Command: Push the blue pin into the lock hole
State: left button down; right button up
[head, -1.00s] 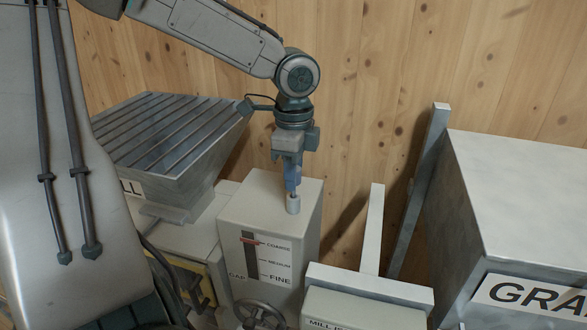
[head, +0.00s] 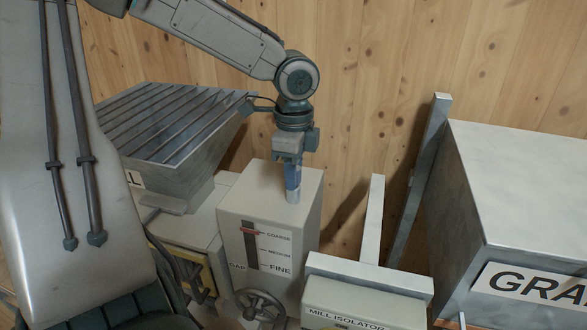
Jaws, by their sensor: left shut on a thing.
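My left gripper (head: 290,163) points straight down over the grey gap-setting box (head: 268,210) and is shut on the blue pin (head: 292,178). The pin is upright, with its upper part hidden between the jaws. Below it, a short pale metal collar (head: 293,196) stands on top of the box. The pin's lower end meets the collar's top and looks lined up with it. The lock hole itself is hidden, so I cannot tell how deep the pin sits. My right gripper is not in view.
A ribbed metal hopper (head: 170,125) stands left of the box. The box front has a coarse-to-fine scale and a handwheel (head: 260,306). The mill isolator box (head: 365,295) and a large grey bin (head: 520,190) are on the right. A wooden wall stands behind.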

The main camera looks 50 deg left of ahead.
pick_arm(q)
jog(key=c, duration=1.1)
grip_release()
notch_tip(320, 180, up, 11)
jog(key=shift+f+b, duration=0.15)
jog(key=shift+b, duration=0.7)
